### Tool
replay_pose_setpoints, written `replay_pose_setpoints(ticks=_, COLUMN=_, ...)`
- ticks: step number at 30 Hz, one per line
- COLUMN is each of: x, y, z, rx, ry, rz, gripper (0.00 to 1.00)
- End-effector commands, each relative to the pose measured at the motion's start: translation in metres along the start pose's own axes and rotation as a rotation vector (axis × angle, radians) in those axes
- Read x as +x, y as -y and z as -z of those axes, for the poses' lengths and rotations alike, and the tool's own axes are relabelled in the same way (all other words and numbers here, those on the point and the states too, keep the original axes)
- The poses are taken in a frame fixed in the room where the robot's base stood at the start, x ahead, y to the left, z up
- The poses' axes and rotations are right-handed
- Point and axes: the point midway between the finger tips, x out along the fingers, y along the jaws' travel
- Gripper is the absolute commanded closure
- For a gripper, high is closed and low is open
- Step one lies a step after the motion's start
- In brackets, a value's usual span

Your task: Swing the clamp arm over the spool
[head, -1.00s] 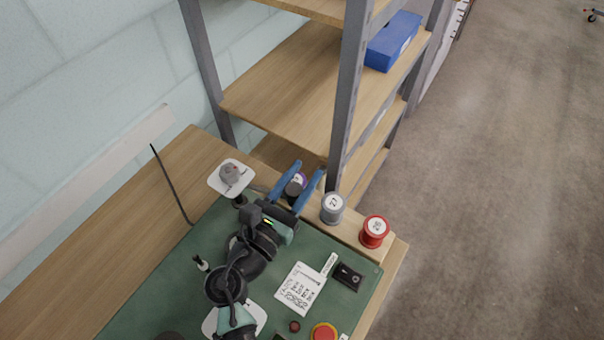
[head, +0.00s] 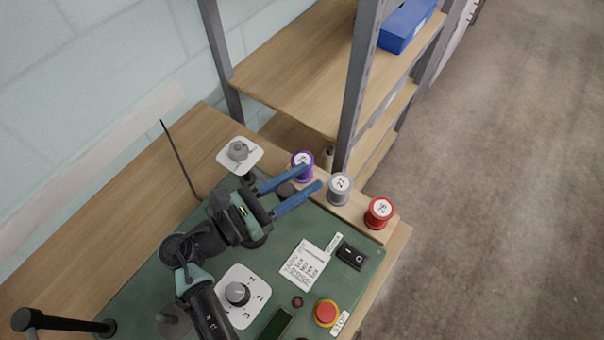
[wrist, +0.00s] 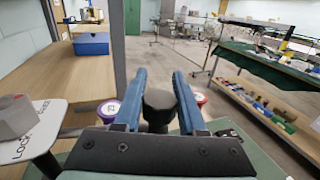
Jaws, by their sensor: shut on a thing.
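The clamp arm shows mostly as a dark round knob (head: 285,189) between my fingers; it also shows in the wrist view (wrist: 158,103). A dark post (head: 249,178) stands beside the LOCK plate; my gripper hides most of any bar between them. My gripper (head: 312,176) is shut on the knob, its blue fingers on either side. The purple spool (head: 302,160) stands upright just beyond one fingertip, left of the fingers in the wrist view (wrist: 108,110). The grey spool (head: 340,186) and red spool (head: 379,212) stand to its right. The knob is not over the purple spool.
A grey knob (head: 238,150) sits on a white plate. A dial (head: 237,293), a red stop button (head: 325,312), a black switch (head: 351,255) and a label card (head: 305,262) lie on the green panel. A shelf (head: 290,85) rises behind. A black lever (head: 60,322) stands at lower left.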

Motion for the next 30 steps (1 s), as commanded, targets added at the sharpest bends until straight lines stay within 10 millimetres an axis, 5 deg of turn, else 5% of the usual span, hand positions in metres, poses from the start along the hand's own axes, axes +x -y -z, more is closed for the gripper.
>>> replay_pose_setpoints(ticks=4, x=0.000, y=0.000, z=0.000, rx=0.001, ry=-0.001, rz=-0.002, gripper=1.00)
replay_pose_setpoints(ticks=5, x=0.000, y=0.000, z=0.000, rx=0.001, ry=-0.001, rz=-0.002, gripper=0.55)
replay_pose_setpoints(ticks=9, x=0.000, y=0.000, z=0.000, rx=0.001, ry=0.000, rz=-0.002, gripper=0.30)
replay_pose_setpoints(ticks=23, x=0.000, y=0.000, z=0.000, rx=0.000, ry=0.000, rz=-0.003, gripper=0.30)
replay_pose_setpoints(ticks=30, x=-0.027, y=-0.001, z=0.002, rx=0.000, ry=0.000, rz=-0.008, gripper=0.30)
